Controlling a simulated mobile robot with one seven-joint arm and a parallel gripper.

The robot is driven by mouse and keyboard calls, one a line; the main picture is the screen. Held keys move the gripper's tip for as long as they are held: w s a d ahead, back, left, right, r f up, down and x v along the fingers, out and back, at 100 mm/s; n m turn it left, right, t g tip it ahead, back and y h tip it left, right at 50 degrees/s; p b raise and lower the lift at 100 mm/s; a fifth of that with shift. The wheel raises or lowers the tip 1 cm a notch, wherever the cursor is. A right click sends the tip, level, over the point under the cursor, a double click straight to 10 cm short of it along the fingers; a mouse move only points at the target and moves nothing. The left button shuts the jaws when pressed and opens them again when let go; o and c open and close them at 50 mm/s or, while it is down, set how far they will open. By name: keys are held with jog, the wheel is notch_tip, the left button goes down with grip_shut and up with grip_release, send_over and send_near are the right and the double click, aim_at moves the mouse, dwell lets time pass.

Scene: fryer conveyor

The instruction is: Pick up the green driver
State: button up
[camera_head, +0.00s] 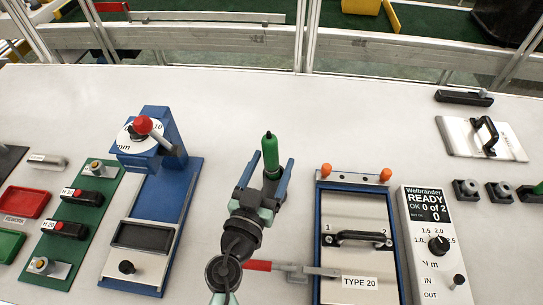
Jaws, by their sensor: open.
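A green driver (269,150) with a dark tip stands roughly upright near the middle of the white bench. My gripper (270,163) is open, with one blue finger on each side of the driver. Another green handle (539,188) shows only partly at the right edge, by small black holders.
A blue press (165,210) with a red knob stands left, beside a green panel (82,215). A blue-framed plate (356,207) with orange knobs and a Welbrander box (430,225) stand right. A red-handled tool (258,265) lies by my arm. The white bench (230,100) behind is clear.

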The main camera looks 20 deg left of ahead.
jog(key=w, duration=0.2)
jog(key=w+a+p, duration=0.1)
jog(key=w, duration=0.1)
jog(key=shift+w+p, duration=0.25)
jog(key=shift+p, duration=0.05)
jog(key=shift+w+f, duration=0.1)
jog(key=shift+w, duration=0.35)
grip_shut()
